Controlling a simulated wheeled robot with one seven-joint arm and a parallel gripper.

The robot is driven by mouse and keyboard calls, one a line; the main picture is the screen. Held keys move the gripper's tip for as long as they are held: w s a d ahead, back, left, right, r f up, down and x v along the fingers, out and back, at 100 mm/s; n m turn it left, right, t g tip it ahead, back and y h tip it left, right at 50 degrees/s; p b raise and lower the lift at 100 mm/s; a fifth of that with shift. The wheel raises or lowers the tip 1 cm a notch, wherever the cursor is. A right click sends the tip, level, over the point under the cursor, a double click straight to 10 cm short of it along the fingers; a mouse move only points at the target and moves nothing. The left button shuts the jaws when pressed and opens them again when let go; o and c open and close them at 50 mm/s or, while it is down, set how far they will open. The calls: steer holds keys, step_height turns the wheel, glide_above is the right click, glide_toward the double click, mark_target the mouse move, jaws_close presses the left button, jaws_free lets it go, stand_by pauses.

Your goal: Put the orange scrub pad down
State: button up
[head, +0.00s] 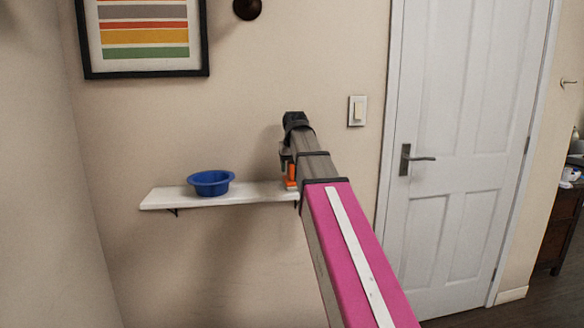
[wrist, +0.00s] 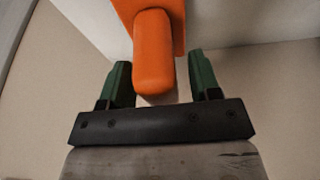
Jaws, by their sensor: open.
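The orange scrub pad (head: 291,182) shows at the right end of the white shelf (head: 240,195), partly hidden by my arm. It appears to rest on the shelf, though its contact is hard to see. In the wrist view the orange scrub pad (wrist: 153,50) has a rounded handle pointing toward the palm. My gripper (wrist: 160,80) is open, with one green finger on each side of the handle and a visible gap on both sides. In the head view my gripper (head: 286,160) is small and partly hidden behind the arm.
A blue bowl (head: 211,184) stands on the shelf to the left, with bare shelf between it and the pad. The wall is close behind. A light switch (head: 357,111) and a white door (head: 455,150) are to the right.

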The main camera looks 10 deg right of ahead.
steer(key=v, duration=1.2)
steer(key=shift+r, duration=0.1)
steer(key=shift+s, duration=0.1)
